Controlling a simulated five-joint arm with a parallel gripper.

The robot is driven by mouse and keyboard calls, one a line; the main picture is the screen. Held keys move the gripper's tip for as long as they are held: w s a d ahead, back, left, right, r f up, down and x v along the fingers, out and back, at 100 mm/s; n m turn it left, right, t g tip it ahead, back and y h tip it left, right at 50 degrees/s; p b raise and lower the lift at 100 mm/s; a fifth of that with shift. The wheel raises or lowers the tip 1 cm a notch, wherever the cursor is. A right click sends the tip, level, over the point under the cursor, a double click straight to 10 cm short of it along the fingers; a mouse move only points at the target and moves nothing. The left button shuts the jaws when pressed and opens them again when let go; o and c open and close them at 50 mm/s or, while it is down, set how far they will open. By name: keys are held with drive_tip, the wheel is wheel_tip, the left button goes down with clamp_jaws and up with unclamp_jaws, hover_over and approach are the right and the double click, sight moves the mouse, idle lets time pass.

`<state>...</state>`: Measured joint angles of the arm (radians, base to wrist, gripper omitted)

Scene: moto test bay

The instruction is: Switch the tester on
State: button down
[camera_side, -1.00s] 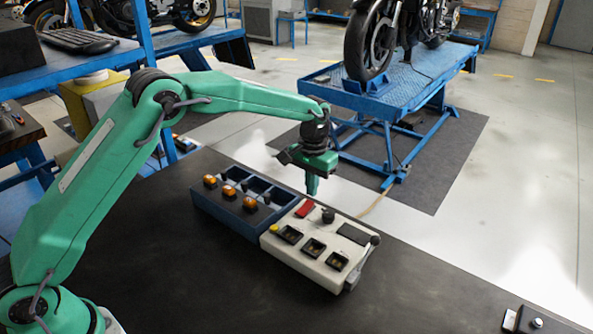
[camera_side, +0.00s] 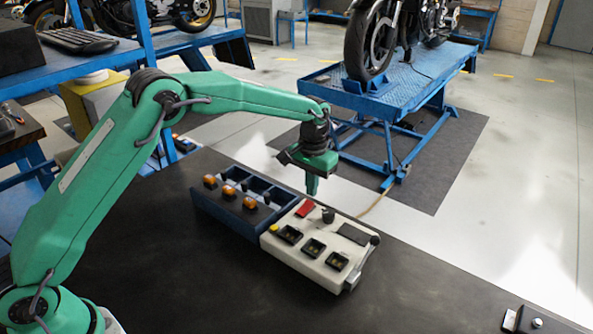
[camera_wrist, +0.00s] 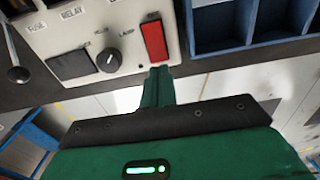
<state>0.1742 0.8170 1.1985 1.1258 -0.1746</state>
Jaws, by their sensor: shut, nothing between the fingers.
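The tester (camera_side: 285,257) is a cream box on the dark bench. Its red rocker switch (camera_side: 305,210) sits at the box's far edge; in the wrist view the switch (camera_wrist: 154,40) is upright in the picture, right of the "LAMP" label. My gripper (camera_side: 312,192) is shut and empty, pointing down above the far edge near the switch. In the wrist view its fingertips (camera_wrist: 160,69) lie just below the switch's lower end; whether they touch it I cannot tell. The tester's black knob (camera_wrist: 109,60) is left of the switch.
A blue compartment tray (camera_side: 222,212) with orange-topped parts adjoins the tester's left side. A lever with a black ball (camera_side: 375,240) is at the tester's right end. The bench front is clear. A motorcycle stands on a blue lift (camera_side: 420,68) behind.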

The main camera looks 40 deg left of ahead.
drive_tip(key=shift+f, duration=1.2)
idle(1.1)
wheel_tip(320, 180, up, 7)
idle(1.1)
drive_tip(key=shift+r, duration=0.1)
